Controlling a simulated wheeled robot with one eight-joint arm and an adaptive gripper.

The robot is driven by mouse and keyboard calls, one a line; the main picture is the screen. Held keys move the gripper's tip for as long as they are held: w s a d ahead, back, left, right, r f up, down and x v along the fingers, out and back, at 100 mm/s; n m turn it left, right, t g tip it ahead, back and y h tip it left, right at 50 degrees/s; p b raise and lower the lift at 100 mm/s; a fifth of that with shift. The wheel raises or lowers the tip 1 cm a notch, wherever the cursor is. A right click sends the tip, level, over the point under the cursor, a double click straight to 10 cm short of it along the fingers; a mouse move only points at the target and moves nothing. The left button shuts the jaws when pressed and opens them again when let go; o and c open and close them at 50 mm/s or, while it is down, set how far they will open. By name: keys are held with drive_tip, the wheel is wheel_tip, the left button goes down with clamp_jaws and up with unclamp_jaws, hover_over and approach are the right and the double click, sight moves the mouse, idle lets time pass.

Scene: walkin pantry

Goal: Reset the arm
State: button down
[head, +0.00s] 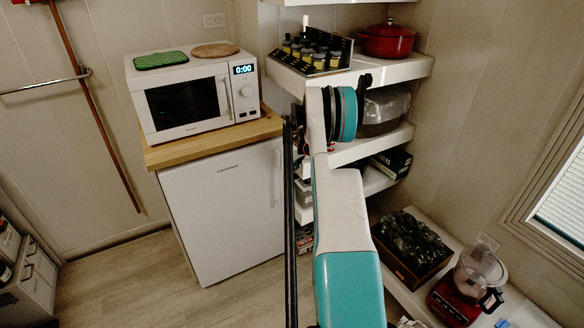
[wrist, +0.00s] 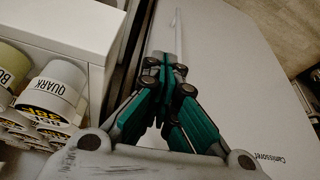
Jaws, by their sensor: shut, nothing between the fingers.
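My gripper (wrist: 167,66) shows in the wrist view with its teal fingers brought together and nothing between them. It points along the white front of the small fridge, which fills the right of that view (wrist: 250,70). My white and teal arm reaches forward through the middle of the head view, in front of the shelves. The gripper itself is hidden behind the arm there. I cannot tell whether the fingers touch the fridge.
White corner shelves (head: 405,70) stand close by the arm. Labelled tubs (wrist: 55,82) sit on a shelf left of the gripper. A microwave (head: 190,95) tops the fridge (head: 225,210). A crate (head: 410,275) and red blender (head: 470,290) are lower right.

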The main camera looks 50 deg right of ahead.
drive_tip(key=p+v, duration=0.2)
drive_tip(key=v, duration=0.5)
drive_tip(key=shift+s+a, duration=0.2)
drive_tip(key=shift+a, duration=0.05)
